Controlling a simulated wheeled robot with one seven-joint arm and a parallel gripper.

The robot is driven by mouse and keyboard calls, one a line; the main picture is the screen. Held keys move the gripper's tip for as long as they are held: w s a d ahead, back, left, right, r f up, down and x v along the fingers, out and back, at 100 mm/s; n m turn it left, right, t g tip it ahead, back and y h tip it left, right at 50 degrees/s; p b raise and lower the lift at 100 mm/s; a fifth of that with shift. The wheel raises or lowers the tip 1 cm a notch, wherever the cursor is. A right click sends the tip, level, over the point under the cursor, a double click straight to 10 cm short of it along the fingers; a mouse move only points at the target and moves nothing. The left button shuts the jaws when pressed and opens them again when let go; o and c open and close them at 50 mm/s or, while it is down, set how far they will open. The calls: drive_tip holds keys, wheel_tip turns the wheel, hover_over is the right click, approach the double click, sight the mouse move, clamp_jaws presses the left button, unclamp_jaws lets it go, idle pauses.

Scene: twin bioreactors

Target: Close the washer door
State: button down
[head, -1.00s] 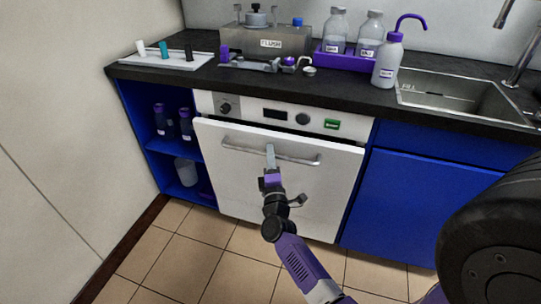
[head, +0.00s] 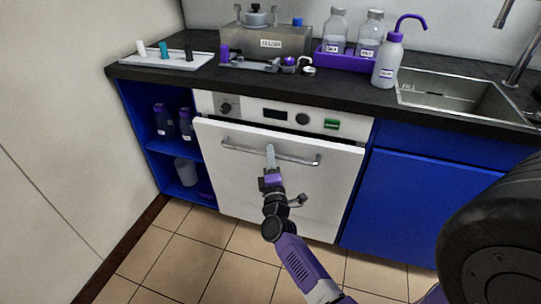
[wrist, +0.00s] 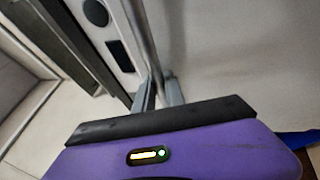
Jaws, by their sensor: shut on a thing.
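The washer door (head: 235,185) is a white front panel below the control strip in the head view. Its top edge stands slightly forward of the strip, so it looks nearly shut but a little ajar. A metal bar handle (head: 300,159) runs across its upper part. My gripper (head: 270,152) is at the middle of this handle, shut on it. In the wrist view the fingers (wrist: 160,88) meet at the handle bar (wrist: 143,35), with the door face (wrist: 215,50) to the right. The exact finger contact is partly hidden by the gripper body.
The control strip (head: 277,114) has knobs and a green label. The dark countertop (head: 330,100) above holds bottles in a purple tray (head: 333,60), a metal box (head: 262,40) and a sink (head: 465,97). An open blue shelf (head: 150,150) stands left; a blue cabinet (head: 410,200) stands right.

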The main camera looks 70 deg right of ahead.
drive_tip(key=d+p, duration=0.2)
drive_tip(key=p, duration=0.1)
drive_tip(key=d+y+p, duration=0.1)
drive_tip(key=p, duration=0.1)
drive_tip(key=shift+w+d+r+m+g, duration=0.2)
drive_tip(key=shift+d+r+m+g, duration=0.1)
drive_tip(key=shift+r, duration=0.05)
drive_tip(key=c, duration=1.4)
unclamp_jaws()
drive_tip(key=shift+d, duration=0.1)
drive_tip(key=shift+s+f, duration=0.1)
